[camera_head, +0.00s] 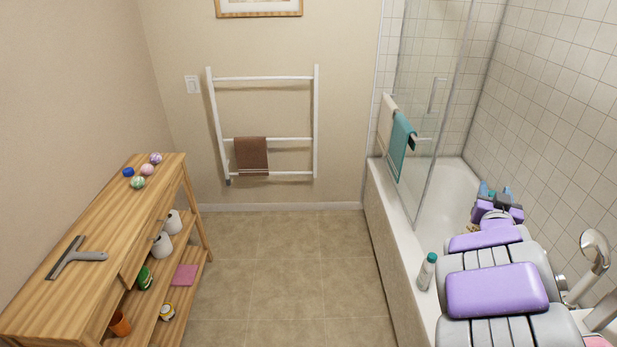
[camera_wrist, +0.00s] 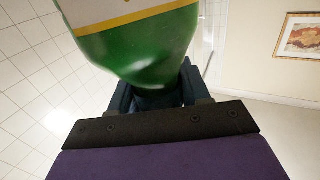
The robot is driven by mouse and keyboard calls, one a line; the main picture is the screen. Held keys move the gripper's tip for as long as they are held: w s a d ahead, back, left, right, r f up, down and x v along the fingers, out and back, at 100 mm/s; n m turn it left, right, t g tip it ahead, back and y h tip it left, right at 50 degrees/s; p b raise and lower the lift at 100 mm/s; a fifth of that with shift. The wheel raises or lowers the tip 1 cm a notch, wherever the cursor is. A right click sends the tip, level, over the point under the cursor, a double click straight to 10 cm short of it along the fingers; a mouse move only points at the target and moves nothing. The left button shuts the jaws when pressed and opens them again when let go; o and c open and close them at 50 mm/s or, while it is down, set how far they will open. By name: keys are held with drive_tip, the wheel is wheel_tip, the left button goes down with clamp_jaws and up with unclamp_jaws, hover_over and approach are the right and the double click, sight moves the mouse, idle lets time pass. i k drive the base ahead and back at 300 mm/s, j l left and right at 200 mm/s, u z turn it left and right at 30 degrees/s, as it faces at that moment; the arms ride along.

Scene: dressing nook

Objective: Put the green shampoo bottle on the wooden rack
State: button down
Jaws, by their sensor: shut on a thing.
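The green shampoo bottle (camera_wrist: 150,45) fills the top of the wrist view, with a yellow stripe and part of a white label showing. My gripper (camera_wrist: 157,98) is shut on it, with the dark blue fingers at its near end. In the head view my gripper (camera_head: 496,192) is over the bathtub at the right, and the arm and gripper hide most or all of the bottle there. The wooden rack (camera_head: 105,228) stands along the left wall, far from my gripper. Its top has a clear stretch between a squeegee and several small balls.
A grey squeegee (camera_head: 77,257) lies on the rack's top. Toilet rolls (camera_head: 162,244), a pink cloth (camera_head: 185,275) and an orange cup (camera_head: 120,323) are lower down. The floor between is clear.

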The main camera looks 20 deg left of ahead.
sight(121, 217)
drive_tip(key=u, duration=1.3)
drive_tip(key=i+u, duration=0.15)
drive_tip(key=u, duration=0.3)
drive_tip(key=i+u, duration=0.15)
drive_tip(key=u, duration=0.3)
drive_tip(key=i+u, duration=0.1)
drive_tip(key=u, duration=0.4)
drive_tip(key=i+l+u, duration=0.3)
drive_tip(key=u, duration=0.15)
drive_tip(key=i+l+u, duration=0.3)
drive_tip(key=l+u, duration=0.2)
drive_tip(key=i+l, duration=0.15)
drive_tip(key=l, duration=0.15)
drive_tip(key=i+l, duration=0.15)
drive_tip(key=l, duration=0.15)
drive_tip(key=i+l+u, duration=0.1)
drive_tip(key=i+l, duration=0.05)
drive_tip(key=l, duration=0.1)
